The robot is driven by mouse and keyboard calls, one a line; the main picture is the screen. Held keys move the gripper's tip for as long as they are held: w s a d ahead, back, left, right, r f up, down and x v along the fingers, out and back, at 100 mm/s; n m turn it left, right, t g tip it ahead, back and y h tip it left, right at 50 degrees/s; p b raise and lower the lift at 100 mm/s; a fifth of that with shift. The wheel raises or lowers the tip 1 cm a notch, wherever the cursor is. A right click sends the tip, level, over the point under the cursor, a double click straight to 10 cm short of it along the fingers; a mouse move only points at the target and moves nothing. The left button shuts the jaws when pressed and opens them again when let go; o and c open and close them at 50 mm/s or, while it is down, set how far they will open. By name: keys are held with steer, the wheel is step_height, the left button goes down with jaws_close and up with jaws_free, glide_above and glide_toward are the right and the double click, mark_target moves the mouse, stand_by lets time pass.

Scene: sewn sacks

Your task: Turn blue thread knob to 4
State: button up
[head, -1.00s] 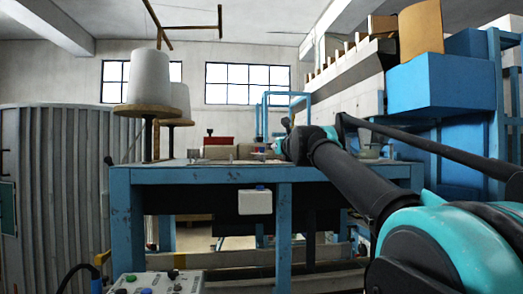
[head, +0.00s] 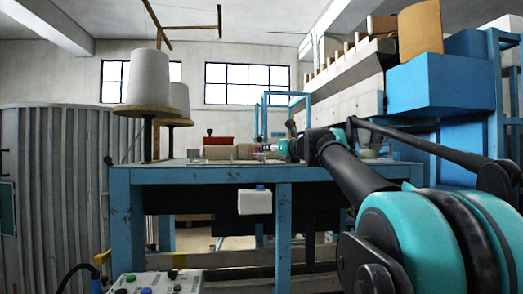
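My arm reaches over the blue-framed table (head: 128,176) from the right. My gripper (head: 284,148) is small and far off, low over the tabletop beside some small parts (head: 264,148). I cannot see its fingers clearly, nor whether it touches anything. I cannot pick out the blue thread knob or its number marks with certainty; the arm's end may hide it. A white box (head: 254,203) with a small blue top (head: 260,187) hangs at the table's front.
Large white thread cones (head: 148,78) stand at the table's left. A tan block (head: 219,153) and a red box (head: 218,141) are on or behind the tabletop. A control panel (head: 155,284) with coloured buttons is at bottom left. Blue bins (head: 445,82) are at right.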

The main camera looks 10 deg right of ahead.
steer(key=x, duration=0.9)
jaws_close()
